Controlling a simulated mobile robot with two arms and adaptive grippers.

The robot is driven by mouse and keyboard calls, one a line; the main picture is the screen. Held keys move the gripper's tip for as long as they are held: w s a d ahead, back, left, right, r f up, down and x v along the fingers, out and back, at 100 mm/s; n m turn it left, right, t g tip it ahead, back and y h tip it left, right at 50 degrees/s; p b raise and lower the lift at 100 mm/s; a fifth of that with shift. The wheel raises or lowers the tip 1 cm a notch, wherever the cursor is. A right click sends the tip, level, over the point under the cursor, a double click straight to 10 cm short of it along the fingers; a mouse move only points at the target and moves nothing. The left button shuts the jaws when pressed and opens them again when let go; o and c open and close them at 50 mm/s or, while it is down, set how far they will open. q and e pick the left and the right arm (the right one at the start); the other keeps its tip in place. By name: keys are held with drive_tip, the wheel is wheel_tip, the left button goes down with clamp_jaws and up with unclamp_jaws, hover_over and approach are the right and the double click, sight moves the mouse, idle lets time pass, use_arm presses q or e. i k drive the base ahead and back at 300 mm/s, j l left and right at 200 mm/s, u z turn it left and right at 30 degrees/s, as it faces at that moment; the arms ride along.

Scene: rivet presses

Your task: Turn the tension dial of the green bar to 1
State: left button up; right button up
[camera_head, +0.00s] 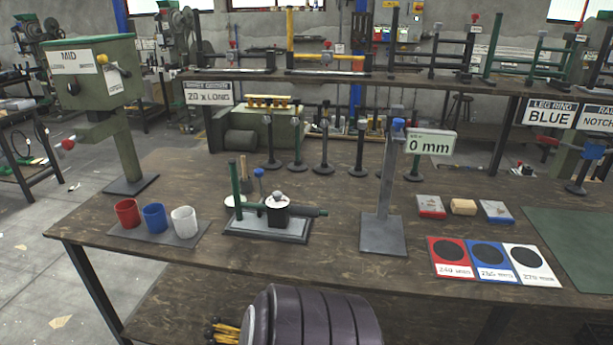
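On the bench, a fixture on a grey base plate (262,230) has a green horizontal bar (311,212) and a green upright post (235,184). A dark block (277,215) sits at the bar with a round white top piece (278,199), which may be the dial; its markings are too small to read. Green-framed stands (493,45) also stand on the rear shelf, and I cannot make out a dial on them. Neither of my grippers is in view.
Red, blue and white cups (128,213) stand left of the fixture. A grey post stand (383,234) with a "0 mm" sign (430,143) stands to its right. Coloured cards (450,271) lie at front right. A dark ribbed drum shape (310,318) is at the bottom.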

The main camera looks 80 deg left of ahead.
sight(277, 195)
drive_tip(key=u, duration=3)
